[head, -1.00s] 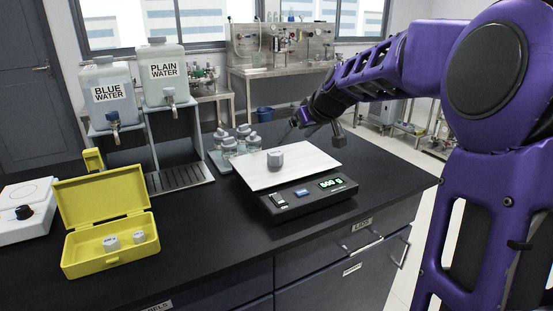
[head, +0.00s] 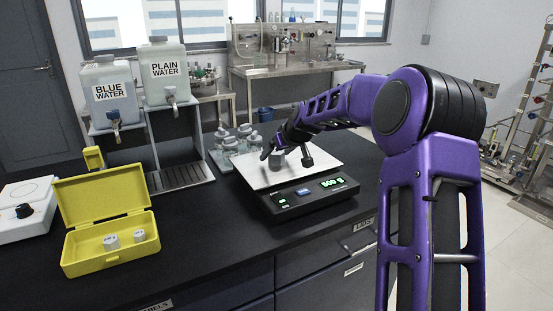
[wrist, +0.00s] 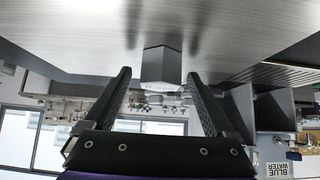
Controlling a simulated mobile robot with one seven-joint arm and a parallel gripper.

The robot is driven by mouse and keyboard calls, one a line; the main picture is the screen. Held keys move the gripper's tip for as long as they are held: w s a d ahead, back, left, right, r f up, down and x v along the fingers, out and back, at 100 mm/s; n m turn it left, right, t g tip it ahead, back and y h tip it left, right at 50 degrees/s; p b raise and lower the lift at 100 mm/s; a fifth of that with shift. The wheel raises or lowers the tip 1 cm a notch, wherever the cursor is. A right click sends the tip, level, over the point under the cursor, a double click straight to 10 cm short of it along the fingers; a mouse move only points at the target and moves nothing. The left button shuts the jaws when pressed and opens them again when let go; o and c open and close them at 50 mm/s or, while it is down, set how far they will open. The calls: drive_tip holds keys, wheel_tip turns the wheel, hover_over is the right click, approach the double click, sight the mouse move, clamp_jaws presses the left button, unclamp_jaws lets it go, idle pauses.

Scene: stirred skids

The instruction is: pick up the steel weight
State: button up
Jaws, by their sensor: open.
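The steel weight (head: 277,161) is a grey block standing on the pale metal pan of the scale (head: 290,188). My gripper (head: 287,156) is low over the pan in the head view, with its fingers at either side of the weight and partly hiding it. In the wrist view the weight (wrist: 161,65) appears upside down, centred ahead between the two dark fingers of my gripper (wrist: 158,78). The fingers are open, with a gap showing on both sides of the weight. I cannot tell how far the fingertips reach along it.
An open yellow case (head: 107,245) with two small weights stands at the left. Several bottles (head: 236,138) stand close behind the pan. Water tanks (head: 110,95) on a stand and a drip tray (head: 180,177) are left of the scale. The black counter (head: 215,240) in front is clear.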

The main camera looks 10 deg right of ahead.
drive_tip(key=shift+w+f, duration=0.1)
drive_tip(key=shift+f, duration=0.05)
clamp_jaws()
idle(0.4)
